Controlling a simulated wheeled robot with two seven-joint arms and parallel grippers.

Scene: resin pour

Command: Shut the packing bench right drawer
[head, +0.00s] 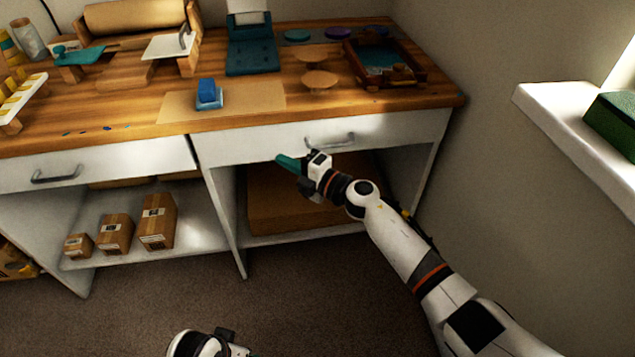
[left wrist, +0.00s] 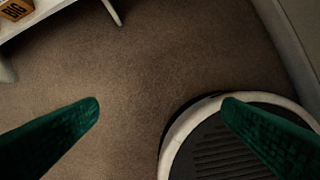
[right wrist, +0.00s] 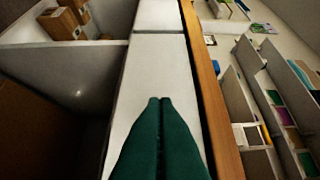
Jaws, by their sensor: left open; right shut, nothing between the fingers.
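The packing bench right drawer (head: 262,144) has a white front with a grey bar handle (head: 331,140). In the head view no clear gap shows between its front and the wooden top, and I cannot tell whether it is fully shut. My right gripper (head: 280,160) is in front of the drawer's lower edge, left of the handle. In the right wrist view its green fingers (right wrist: 160,100) are together and empty, pointing at the white drawer front (right wrist: 156,66). I cannot tell whether they touch it. My left gripper (left wrist: 163,108) is open and empty above the floor, away from the bench.
The left drawer (head: 95,165) has its own handle. Boxes (head: 157,222) stand on the shelf below it, and a large brown box (head: 290,205) sits under the right drawer. The wooden bench top (head: 440,92) holds trays and tools. A windowsill (head: 560,118) juts out at right.

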